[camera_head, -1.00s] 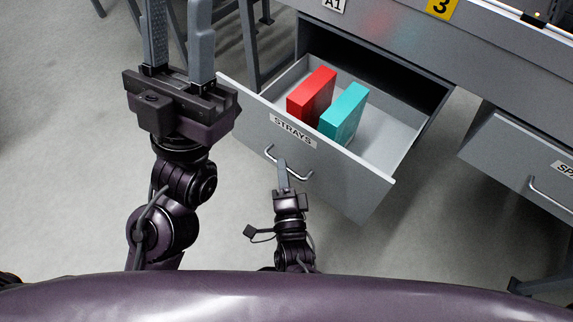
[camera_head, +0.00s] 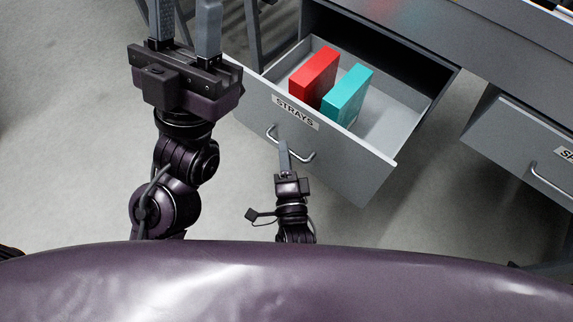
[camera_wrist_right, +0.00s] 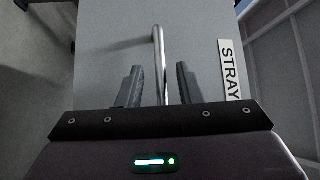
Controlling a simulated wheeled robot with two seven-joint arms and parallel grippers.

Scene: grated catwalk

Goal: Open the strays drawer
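The strays drawer (camera_head: 345,165) stands pulled out of its grey cabinet, its inside showing. Its label (camera_head: 296,113) reads STRAYS, and its bar handle (camera_head: 305,157) is on the front. My right gripper (camera_head: 284,148) is at the handle. In the right wrist view, its fingers (camera_wrist_right: 160,85) stand apart on either side of the handle (camera_wrist_right: 158,48), with gaps visible. My left gripper (camera_head: 181,18) is open and empty left of the drawer, its fingertips cut off by the top edge.
A red box (camera_head: 314,72) and a teal box (camera_head: 346,92) stand in the drawer. Another closed-looking drawer (camera_head: 525,150) with a handle is at the right. A grey worktop (camera_head: 420,22) lies above. Bare floor shows below the drawers.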

